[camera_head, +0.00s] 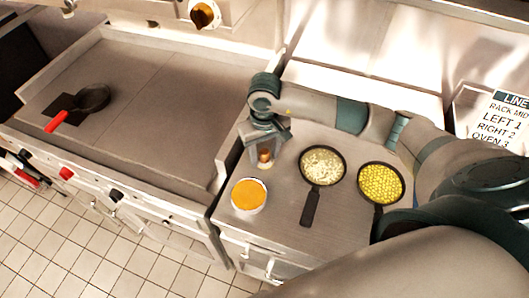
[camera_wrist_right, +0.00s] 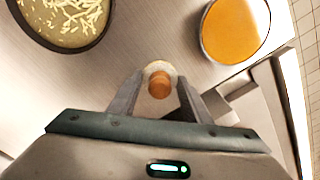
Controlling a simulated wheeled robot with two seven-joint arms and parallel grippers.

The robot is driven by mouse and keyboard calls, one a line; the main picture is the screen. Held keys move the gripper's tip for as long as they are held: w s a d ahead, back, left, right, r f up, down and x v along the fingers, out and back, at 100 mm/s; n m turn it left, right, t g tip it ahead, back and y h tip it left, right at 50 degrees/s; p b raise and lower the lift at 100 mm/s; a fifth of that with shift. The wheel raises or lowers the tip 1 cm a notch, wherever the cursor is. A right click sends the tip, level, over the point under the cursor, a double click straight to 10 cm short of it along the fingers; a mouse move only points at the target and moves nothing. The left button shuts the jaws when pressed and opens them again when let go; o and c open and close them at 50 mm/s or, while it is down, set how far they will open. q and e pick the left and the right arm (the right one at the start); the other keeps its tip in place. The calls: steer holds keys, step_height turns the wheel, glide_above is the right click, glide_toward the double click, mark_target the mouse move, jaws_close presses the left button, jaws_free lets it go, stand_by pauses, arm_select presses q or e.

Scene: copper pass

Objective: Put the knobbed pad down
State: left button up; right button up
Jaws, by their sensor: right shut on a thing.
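The knobbed pad (camera_wrist_right: 159,82) has an orange-brown wooden knob on a pale round base. In the head view its knob (camera_head: 264,156) shows between the fingers of my right gripper (camera_head: 262,152). My right gripper (camera_wrist_right: 157,92) is shut on the pad's knob and points down over the steel counter (camera_head: 285,215). Part of the pad is hidden by the fingers. I cannot tell whether its base touches the counter. My left gripper is not in view.
A bowl of orange sauce (camera_head: 249,195) stands just in front of the gripper. A pan of pale shreds (camera_head: 322,166) and a pan of yellow pieces (camera_head: 380,183) stand to the right. A red-handled pan (camera_head: 92,98) sits on the griddle (camera_head: 150,100) at left.

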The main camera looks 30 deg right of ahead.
mark_target(265, 151)
steer(key=shift+f, duration=0.2)
steer(key=o, duration=1)
steer(key=shift+c, duration=0.2)
steer(key=shift+r, duration=0.1)
steer(key=shift+r, duration=0.15)
steer(key=shift+r+b, duration=0.35)
steer(key=shift+r, duration=0.1)
step_height(265, 151, up, 10)
steer(key=b, duration=0.4)
steer(key=shift+f, duration=0.15)
steer(key=shift+r, duration=0.65)
